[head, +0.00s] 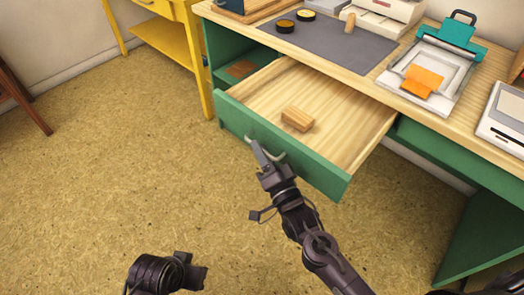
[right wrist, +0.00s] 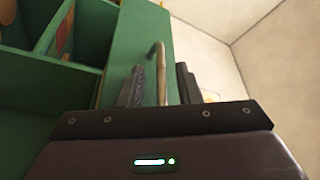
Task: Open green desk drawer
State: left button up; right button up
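The green desk drawer (head: 310,160) is pulled well out of the desk in the head view, its pale wood inside showing. A small wooden block (head: 297,119) lies in it. My right gripper (head: 266,157) is at the drawer's front, at the handle (head: 281,157). In the right wrist view, the handle (right wrist: 160,75) stands between the two fingers of the right gripper (right wrist: 159,88), with a gap visible on each side. My left gripper (head: 190,272) is low at the bottom left of the head view, away from the desk; its fingers are unclear.
The desk top (head: 235,18) holds a grey mat (head: 325,45) with inkpads and a wooden stamp, a teal-and-white device (head: 440,60) with orange paper, and other machines. A yellow desk (head: 155,10) stands at the back left. The floor (head: 120,150) left of the drawer is clear.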

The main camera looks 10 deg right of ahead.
pick_arm(q)
jog(key=shift+s+a+r+g+p, duration=0.1)
jog(key=shift+s+a+g+p, duration=0.1)
jog(key=shift+a+g+p, duration=0.2)
pick_arm(e)
jog(key=v, duration=0.7)
jog(key=shift+s, duration=0.4)
jog(key=shift+d, duration=0.1)
